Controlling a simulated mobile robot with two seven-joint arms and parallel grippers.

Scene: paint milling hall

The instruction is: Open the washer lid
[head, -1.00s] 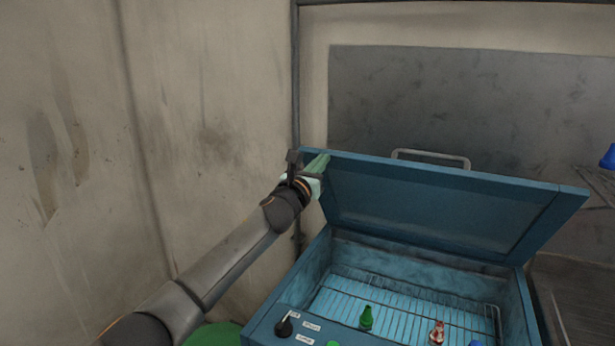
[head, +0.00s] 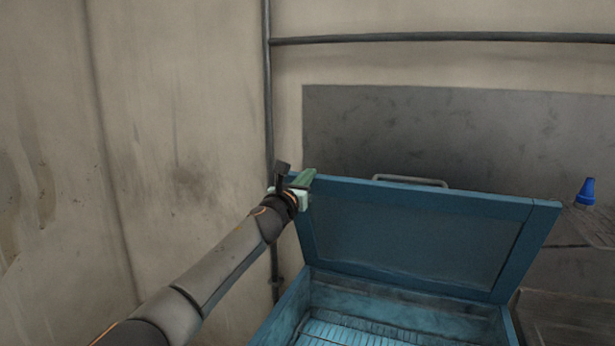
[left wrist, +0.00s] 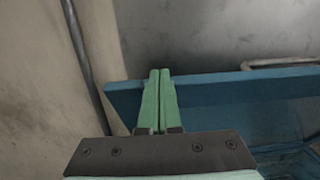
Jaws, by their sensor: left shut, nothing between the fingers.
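The blue washer lid (head: 415,240) stands raised and tilted back above the blue washer body (head: 400,298) in the head view. A grey handle (head: 410,180) is on the lid's top edge. The lid's blue edge also shows in the left wrist view (left wrist: 215,88). My left gripper (head: 304,178) is at the lid's upper left corner. Its green fingers (left wrist: 159,100) are shut together with nothing between them and overlap the lid edge in the left wrist view. I cannot tell whether they touch it. My right gripper is not in view.
A wire rack (head: 350,335) lies inside the open washer. A vertical pipe (head: 269,120) and a wall are close to the left arm. A dark panel (head: 450,130) is behind the lid.

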